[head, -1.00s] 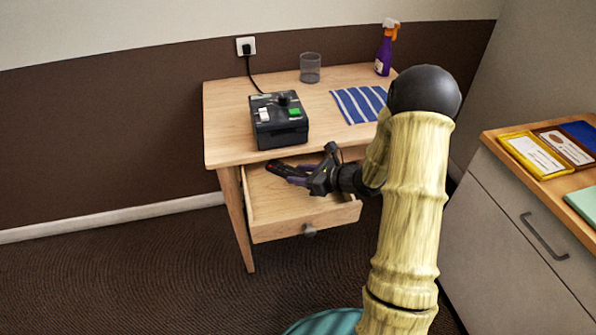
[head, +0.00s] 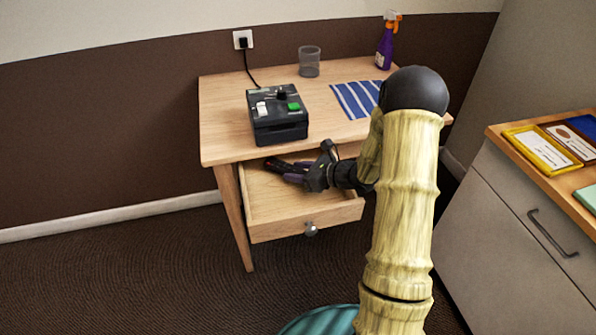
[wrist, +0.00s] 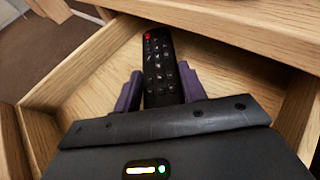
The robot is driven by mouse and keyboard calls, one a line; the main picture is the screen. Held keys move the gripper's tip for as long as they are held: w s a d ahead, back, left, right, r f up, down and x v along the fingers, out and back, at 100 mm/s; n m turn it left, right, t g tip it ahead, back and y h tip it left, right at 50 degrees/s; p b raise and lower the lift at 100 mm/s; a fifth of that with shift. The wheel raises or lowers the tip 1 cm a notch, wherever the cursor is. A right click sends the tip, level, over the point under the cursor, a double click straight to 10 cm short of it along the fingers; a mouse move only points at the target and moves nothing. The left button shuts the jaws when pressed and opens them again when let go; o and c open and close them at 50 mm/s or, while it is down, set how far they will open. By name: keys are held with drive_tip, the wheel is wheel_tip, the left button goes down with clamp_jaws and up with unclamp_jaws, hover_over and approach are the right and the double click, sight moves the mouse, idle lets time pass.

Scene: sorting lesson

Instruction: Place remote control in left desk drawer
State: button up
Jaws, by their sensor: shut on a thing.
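The remote control (wrist: 160,62) is black with a red button and sits between the purple fingers of my gripper (wrist: 160,92) in the wrist view. My gripper is shut on it. In the head view my gripper (head: 290,172) is over the open left desk drawer (head: 305,218), below the desk top's front edge. The remote (head: 278,163) shows as a dark shape there, partly hidden. The drawer's wooden floor and walls surround the remote in the wrist view. I cannot tell whether the remote touches the drawer floor.
On the wooden desk (head: 225,110) stand a black box with buttons (head: 277,118), a grey cup (head: 309,62), a striped cloth (head: 355,98) and a purple spray bottle (head: 385,45). A grey cabinet (head: 520,220) with framed cards stands at the right.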

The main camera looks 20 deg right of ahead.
drive_tip(key=o, duration=1)
drive_tip(key=shift+w+f, duration=0.1)
drive_tip(key=shift+w+r+p, duration=0.15)
drive_tip(key=shift+r+p, duration=0.35)
drive_tip(key=p+v, duration=0.1)
drive_tip(key=v, duration=1.1)
drive_tip(key=shift+s+p, duration=0.25)
drive_tip(key=shift+p, duration=0.15)
